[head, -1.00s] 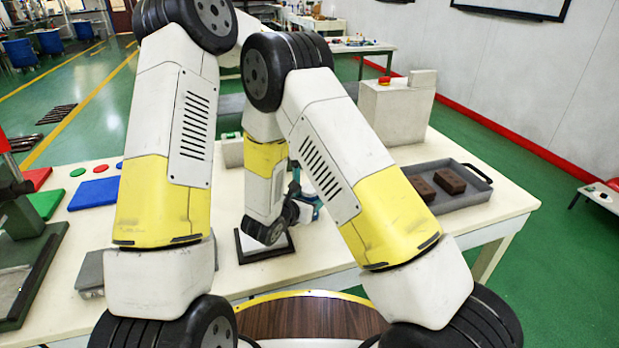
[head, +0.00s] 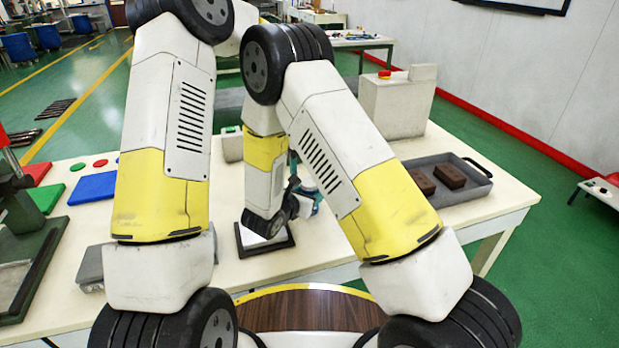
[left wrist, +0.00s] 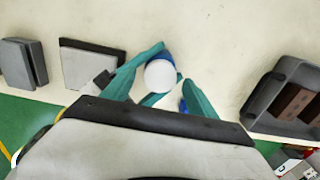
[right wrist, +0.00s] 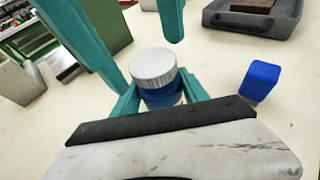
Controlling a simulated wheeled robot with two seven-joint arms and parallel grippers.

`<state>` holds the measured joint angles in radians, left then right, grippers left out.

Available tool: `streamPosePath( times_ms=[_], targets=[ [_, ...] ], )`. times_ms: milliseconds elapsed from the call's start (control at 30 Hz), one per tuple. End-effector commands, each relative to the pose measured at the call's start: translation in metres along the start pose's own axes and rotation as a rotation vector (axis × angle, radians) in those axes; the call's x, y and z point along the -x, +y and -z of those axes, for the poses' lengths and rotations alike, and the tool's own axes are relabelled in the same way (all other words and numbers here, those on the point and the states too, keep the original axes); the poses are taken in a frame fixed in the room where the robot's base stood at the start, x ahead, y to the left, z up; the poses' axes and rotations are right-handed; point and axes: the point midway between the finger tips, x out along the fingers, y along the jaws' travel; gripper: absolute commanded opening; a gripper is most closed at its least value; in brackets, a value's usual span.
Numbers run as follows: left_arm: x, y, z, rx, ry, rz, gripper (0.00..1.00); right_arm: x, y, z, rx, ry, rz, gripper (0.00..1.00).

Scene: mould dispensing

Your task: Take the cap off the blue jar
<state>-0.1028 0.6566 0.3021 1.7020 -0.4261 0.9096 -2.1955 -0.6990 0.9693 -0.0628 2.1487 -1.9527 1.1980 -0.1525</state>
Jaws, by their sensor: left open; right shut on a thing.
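The blue jar (right wrist: 163,96) has a white ribbed cap (right wrist: 153,66) on top and stands upright in the right wrist view. My right gripper (right wrist: 160,98) is shut on the jar, with its teal fingers on either side below the cap. My left gripper (left wrist: 170,68) is open; its fingers lie either side of the jar, whose white cap also shows from above in the left wrist view (left wrist: 160,74). The left fingers also reach in from the top of the right wrist view. In the head view, my arms hide the jar and most of both grippers.
A blue block (right wrist: 260,80) stands right of the jar. A dark-edged pad with a light top (head: 264,240) lies nearby. A grey tray (head: 470,190) with brown blocks is at the right, and a grey box (head: 92,267) at the left. Bare table lies between.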

Motion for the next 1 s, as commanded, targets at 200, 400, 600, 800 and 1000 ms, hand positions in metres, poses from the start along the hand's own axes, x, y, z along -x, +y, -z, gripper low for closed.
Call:
streamPosePath(
  times_ms=[200, 400, 600, 800, 1000],
  targets=[
    [0.028, 0.000, -0.001, 0.001, -0.002, 0.002, 0.67, 0.000, 0.000, 0.000, 0.000, -0.001, 0.000, 0.00],
    [0.041, 0.000, -0.001, 0.000, -0.002, 0.003, 0.55, 0.000, 0.000, -0.001, 0.000, -0.001, 0.000, 0.00],
    [0.066, 0.000, 0.000, 0.001, -0.001, 0.002, 0.55, 0.000, 0.000, 0.000, 0.000, -0.001, 0.000, 0.00],
    [0.041, 0.000, 0.001, -0.001, 0.003, -0.002, 0.55, 0.000, 0.000, 0.000, 0.000, -0.001, 0.000, 0.00],
    [0.010, 0.000, 0.001, -0.002, 0.002, -0.001, 0.55, 0.000, 0.000, 0.000, 0.000, -0.001, 0.000, 0.00]
  ],
)
